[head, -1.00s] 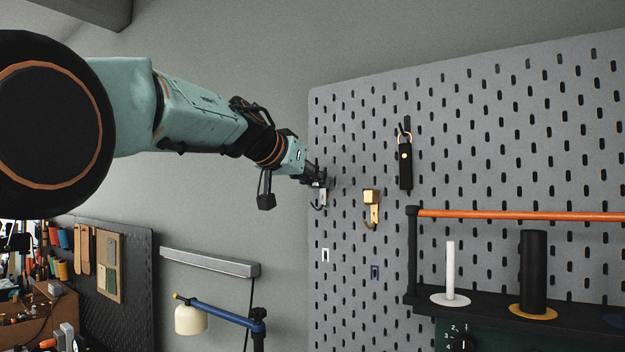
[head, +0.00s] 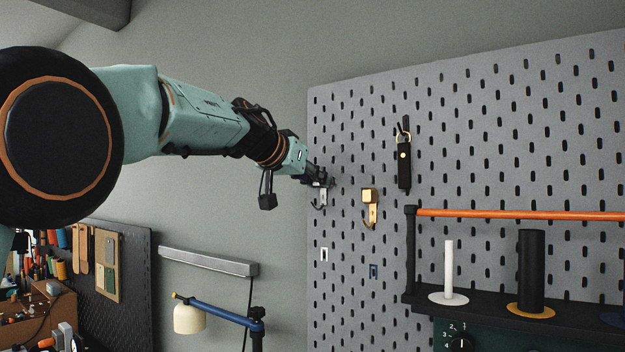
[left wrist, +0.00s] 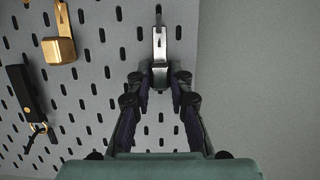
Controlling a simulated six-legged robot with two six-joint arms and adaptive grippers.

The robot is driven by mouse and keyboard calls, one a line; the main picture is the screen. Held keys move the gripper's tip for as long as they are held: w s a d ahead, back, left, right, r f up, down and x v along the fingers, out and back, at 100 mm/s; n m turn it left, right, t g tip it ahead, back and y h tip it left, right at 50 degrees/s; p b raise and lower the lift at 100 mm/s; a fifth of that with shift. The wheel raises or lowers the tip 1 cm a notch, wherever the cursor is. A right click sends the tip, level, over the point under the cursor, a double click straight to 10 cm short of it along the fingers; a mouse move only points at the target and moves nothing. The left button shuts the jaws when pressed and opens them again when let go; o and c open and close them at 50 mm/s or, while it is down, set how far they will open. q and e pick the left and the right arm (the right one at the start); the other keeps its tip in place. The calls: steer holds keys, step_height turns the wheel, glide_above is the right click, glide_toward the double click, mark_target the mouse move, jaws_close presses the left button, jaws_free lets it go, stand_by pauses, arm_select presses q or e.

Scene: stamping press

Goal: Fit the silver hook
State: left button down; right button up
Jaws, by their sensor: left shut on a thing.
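The silver hook (head: 320,197) is at the left edge of the grey pegboard (head: 460,150), with its curved end hanging down. My left gripper (head: 318,182) is shut on the hook's block-like upper part. In the left wrist view the silver hook (left wrist: 159,48) lies between the fingertips of the left gripper (left wrist: 159,80), in front of the board. I cannot tell whether its back is seated in the slots. A brass hook (head: 370,207) is on the board to the right; it also shows in the left wrist view (left wrist: 60,45). My right gripper is not in view.
A black key fob with a brass ring (head: 404,165) hangs on a peg, upper right. A black shelf (head: 480,315) with an orange rail (head: 520,215) juts out at right. A lamp (head: 190,319) stands below.

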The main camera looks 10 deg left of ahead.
arm_select(q)
steer(key=shift+f, duration=0.35)
stand_by(0.3)
steer(key=c, duration=1.1)
jaws_free()
steer(key=shift+c, duration=0.2)
steer(key=shift+s, duration=0.1)
steer(key=v, duration=1.1)
steer(key=shift+s+a+r, duration=0.15)
steer(key=shift+s, duration=0.15)
steer(key=shift+s, duration=0.1)
